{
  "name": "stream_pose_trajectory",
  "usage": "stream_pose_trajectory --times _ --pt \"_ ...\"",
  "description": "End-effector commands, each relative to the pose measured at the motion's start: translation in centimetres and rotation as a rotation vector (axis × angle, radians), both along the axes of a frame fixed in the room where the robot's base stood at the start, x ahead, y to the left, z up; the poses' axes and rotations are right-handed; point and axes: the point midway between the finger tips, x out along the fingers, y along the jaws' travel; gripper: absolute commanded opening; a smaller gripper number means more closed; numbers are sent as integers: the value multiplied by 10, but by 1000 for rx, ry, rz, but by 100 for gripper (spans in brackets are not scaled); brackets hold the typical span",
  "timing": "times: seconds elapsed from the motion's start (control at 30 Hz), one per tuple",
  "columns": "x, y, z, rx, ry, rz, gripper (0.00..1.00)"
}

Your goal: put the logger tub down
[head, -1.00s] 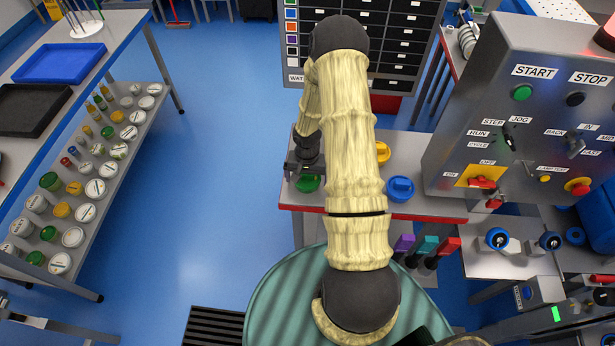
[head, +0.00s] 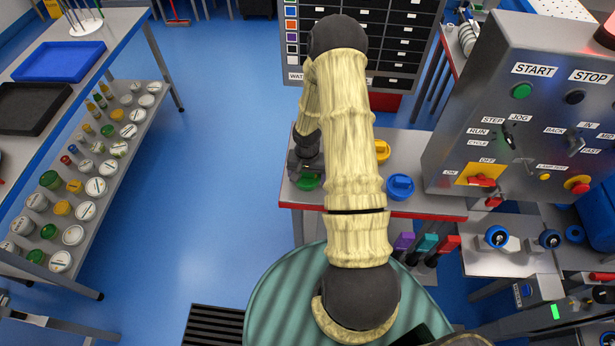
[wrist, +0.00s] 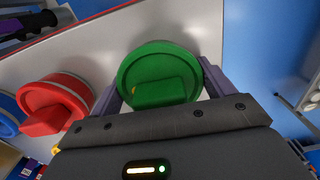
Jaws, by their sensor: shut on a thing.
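A tub with a round green lid (wrist: 158,75) is between the two fingers of my gripper (wrist: 157,88) in the wrist view. The fingers are shut on it, one at each side. No label on it can be read, so I cannot confirm from writing that it is the logger tub. In the head view, the green lid (head: 308,182) shows below my gripper (head: 305,170), at the left end of the grey bench (head: 425,207). Whether its base touches the bench top is hidden.
A red-lidded tub (wrist: 52,105) and a blue-lidded tub (wrist: 8,115) stand beside it in the wrist view. In the head view, a yellow tub (head: 382,151) and the blue tub (head: 399,186) are right of my arm. A control panel (head: 530,110) rises at the right.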

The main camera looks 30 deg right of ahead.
Motion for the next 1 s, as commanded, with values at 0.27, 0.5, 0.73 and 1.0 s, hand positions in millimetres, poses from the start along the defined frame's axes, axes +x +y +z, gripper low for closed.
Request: stream_pose_trajectory --times 0.27,0.5,0.73,1.0 --pt "1 -1 9 -1 -3 -1 48" --pt "1 -1 42 -1 -5 -2 48" --pt "1 -1 81 -1 -5 -2 48" --pt "0 0 100 -1 -1 0 48"
